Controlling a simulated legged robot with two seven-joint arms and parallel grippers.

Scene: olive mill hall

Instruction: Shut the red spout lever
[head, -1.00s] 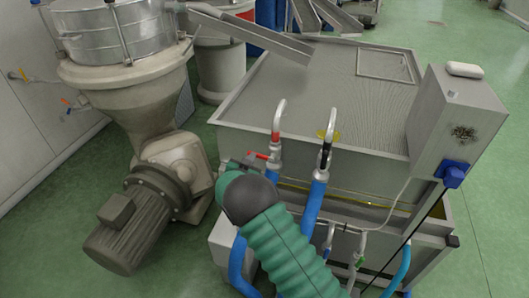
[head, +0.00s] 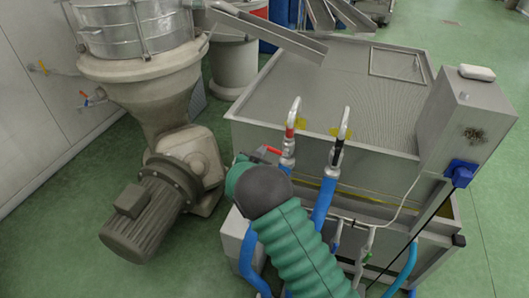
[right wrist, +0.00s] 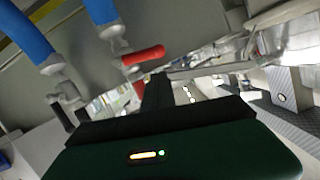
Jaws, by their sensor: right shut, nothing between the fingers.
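The red spout lever (head: 274,150) sticks out to the left from the left metal spout (head: 290,137) on the front of the grey tank. In the right wrist view the red lever (right wrist: 143,55) lies just beyond my dark fingers (right wrist: 156,92), slightly to their left. My right gripper (head: 246,158) is shut and empty, close to the left of the lever. My green right arm hides part of the gripper and the blue hose below the spout; I cannot tell whether the fingers touch the lever. My left gripper is not in view.
A second spout (head: 342,128) with a black lever (head: 336,152) stands to the right. The grey tank (head: 395,155) lies behind both. A motor (head: 143,215) and a steel hopper (head: 140,85) stand on the left. Green floor is open at far left and right.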

